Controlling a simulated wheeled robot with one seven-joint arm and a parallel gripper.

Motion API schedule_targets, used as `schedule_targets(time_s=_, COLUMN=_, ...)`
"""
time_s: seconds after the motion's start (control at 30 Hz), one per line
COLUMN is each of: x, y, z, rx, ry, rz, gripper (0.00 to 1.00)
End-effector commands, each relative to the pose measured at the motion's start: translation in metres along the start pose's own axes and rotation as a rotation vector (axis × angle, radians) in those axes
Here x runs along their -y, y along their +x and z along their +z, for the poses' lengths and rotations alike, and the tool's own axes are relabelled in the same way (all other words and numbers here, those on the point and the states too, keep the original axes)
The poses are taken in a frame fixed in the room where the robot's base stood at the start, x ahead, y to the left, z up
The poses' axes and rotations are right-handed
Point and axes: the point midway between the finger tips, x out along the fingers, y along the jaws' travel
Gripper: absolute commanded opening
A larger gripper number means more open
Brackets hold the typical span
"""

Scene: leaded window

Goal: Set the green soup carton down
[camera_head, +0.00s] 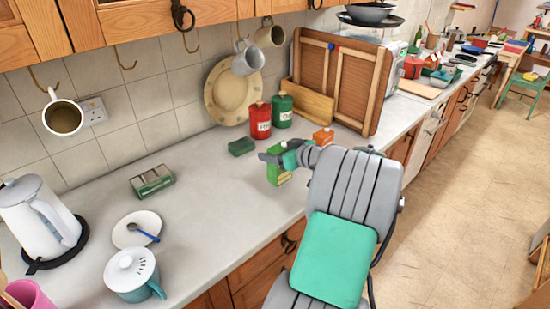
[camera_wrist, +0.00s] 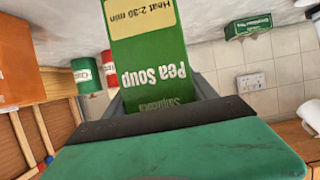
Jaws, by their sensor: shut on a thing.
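The green soup carton (camera_head: 278,173) is upright at the front part of the grey worktop, partly hidden by my gripper (camera_head: 290,158). In the wrist view the carton (camera_wrist: 150,65) appears upside down, with "Pea Soup" on its green face and a yellow heating label. My gripper (camera_wrist: 155,108) is shut on it, with the carton between the fingers. I cannot tell whether its base touches the worktop (camera_head: 212,200).
An orange carton (camera_head: 323,138) stands close by on the right. The worktop left of the carton is clear up to a green tin (camera_head: 152,181).

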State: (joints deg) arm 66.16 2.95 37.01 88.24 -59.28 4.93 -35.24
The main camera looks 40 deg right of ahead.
Motion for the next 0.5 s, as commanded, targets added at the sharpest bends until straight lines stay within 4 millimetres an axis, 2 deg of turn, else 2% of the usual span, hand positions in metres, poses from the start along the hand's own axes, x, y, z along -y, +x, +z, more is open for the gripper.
schedule_targets(time_s=0.1, x=0.000, y=0.013, z=0.007, rx=0.002, ry=0.002, rz=-0.001, gripper=0.18)
schedule_targets(time_s=0.3, x=-0.002, y=0.023, z=0.034, rx=0.001, ry=0.002, rz=0.002, gripper=0.18)
schedule_targets(time_s=0.5, x=-0.002, y=0.024, z=0.036, rx=0.000, ry=0.000, rz=0.003, gripper=0.18)
